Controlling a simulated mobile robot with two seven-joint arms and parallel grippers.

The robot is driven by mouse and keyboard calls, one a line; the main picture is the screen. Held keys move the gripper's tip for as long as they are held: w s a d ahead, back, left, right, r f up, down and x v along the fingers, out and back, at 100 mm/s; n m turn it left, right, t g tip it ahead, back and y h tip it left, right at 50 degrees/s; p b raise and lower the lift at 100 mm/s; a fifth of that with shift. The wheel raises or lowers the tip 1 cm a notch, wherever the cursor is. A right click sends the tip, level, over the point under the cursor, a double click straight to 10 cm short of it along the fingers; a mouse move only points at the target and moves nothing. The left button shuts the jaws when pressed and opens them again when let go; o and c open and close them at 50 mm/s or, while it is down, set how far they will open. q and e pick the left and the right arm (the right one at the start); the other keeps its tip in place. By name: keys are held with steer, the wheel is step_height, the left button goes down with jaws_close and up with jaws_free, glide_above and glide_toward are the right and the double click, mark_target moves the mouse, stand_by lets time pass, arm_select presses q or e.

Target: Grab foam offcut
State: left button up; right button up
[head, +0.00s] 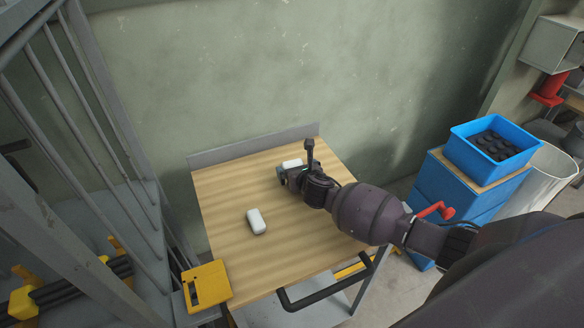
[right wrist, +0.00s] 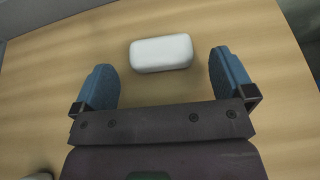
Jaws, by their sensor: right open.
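Two white rounded blocks that look like foam offcuts lie on the wooden tabletop (head: 225,245). The far offcut (head: 292,164) is partly hidden by my right gripper (head: 284,173) in the head view. In the right wrist view this offcut (right wrist: 161,53) lies just ahead of and between the two blue fingertips of my right gripper (right wrist: 163,75), which is open and empty. No contact with the fingers shows. The near offcut (head: 256,221) lies apart, left of the arm; a pale edge at the bottom left of the wrist view may be it. My left gripper is not in view.
The table is a cart with a raised back edge (head: 255,145), a black handle (head: 327,291) and a yellow piece (head: 206,286) at its front left corner. A blue bin (head: 468,156) of dark round items stands right. Metal bars (head: 75,125) rise on the left. The tabletop is otherwise clear.

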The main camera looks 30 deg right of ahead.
steer(key=shift+x, duration=0.85)
steer(key=shift+r, duration=0.1)
steer(key=c, duration=0.9)
